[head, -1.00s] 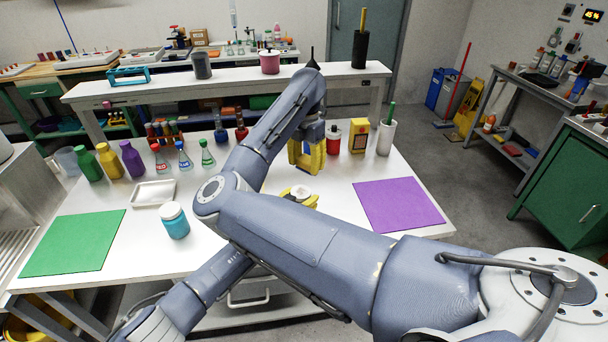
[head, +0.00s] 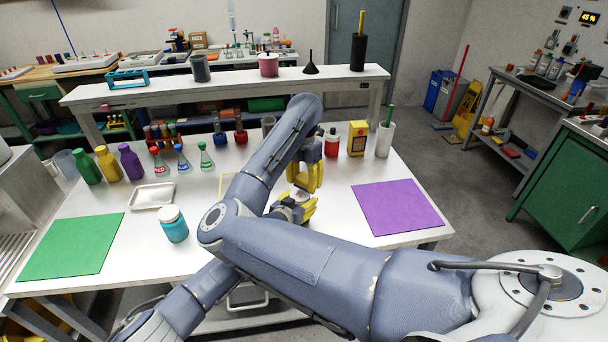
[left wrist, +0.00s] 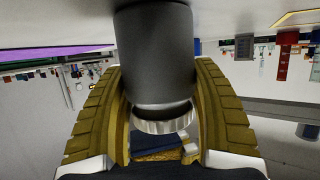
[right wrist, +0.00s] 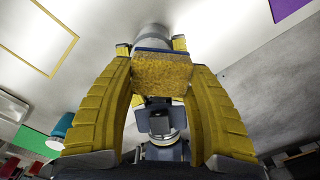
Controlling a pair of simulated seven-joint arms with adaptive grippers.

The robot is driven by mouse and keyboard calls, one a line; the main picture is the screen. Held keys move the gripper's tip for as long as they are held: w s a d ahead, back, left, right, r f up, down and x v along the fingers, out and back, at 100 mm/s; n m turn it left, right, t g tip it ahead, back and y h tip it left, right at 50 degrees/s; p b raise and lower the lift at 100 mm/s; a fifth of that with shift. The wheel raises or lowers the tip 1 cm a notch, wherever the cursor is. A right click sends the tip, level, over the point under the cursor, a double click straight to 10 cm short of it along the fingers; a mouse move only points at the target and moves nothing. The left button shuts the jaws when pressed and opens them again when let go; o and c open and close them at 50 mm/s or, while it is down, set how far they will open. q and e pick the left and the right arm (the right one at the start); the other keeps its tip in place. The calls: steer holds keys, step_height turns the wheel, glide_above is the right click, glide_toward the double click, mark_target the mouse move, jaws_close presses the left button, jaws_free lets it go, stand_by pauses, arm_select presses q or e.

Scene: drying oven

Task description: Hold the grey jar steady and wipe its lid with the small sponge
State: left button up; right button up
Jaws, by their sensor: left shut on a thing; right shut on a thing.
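The grey jar with its pale lid (head: 299,195) is between the yellow fingers of my left gripper (head: 296,207). In the left wrist view its dark grey body (left wrist: 155,55) is gripped on both sides, with the silvery lid rim (left wrist: 163,122) below in that picture. My right gripper (head: 306,180) is shut above the jar. In the right wrist view it grips the small yellow sponge (right wrist: 160,73), which has a blue edge; the grey jar (right wrist: 152,36) shows just beyond it. I cannot tell whether sponge and lid touch.
A blue jar with a white lid (head: 173,224) and a white tray (head: 152,195) stand left of my arms. A green mat (head: 70,247) and purple mat (head: 398,207) lie at the sides. Flasks, bottles, a yellow box (head: 357,138) and a white holder (head: 385,140) line the back.

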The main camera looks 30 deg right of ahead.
mark_target(303, 189)
step_height(303, 189, down, 3)
steer(key=shift+r, duration=0.1)
steer(key=shift+w+a+f, duration=0.2)
steer(key=shift+w+a, duration=0.05)
steer(key=shift+a, duration=0.4)
steer(key=shift+w+a, duration=0.2)
steer(key=shift+a, duration=0.3)
steer(key=shift+w+a, duration=0.2)
steer(key=shift+a, duration=0.25)
steer(key=shift+s+d, duration=0.3)
steer(key=shift+d, duration=0.4)
steer(key=shift+s+d, duration=0.25)
steer(key=shift+d, duration=0.45)
steer(key=shift+s+d+r, duration=0.1)
steer(key=shift+d+r, duration=0.05)
steer(key=shift+d, duration=0.15)
steer(key=shift+a+r, duration=0.1)
steer(key=shift+r, duration=3.8)
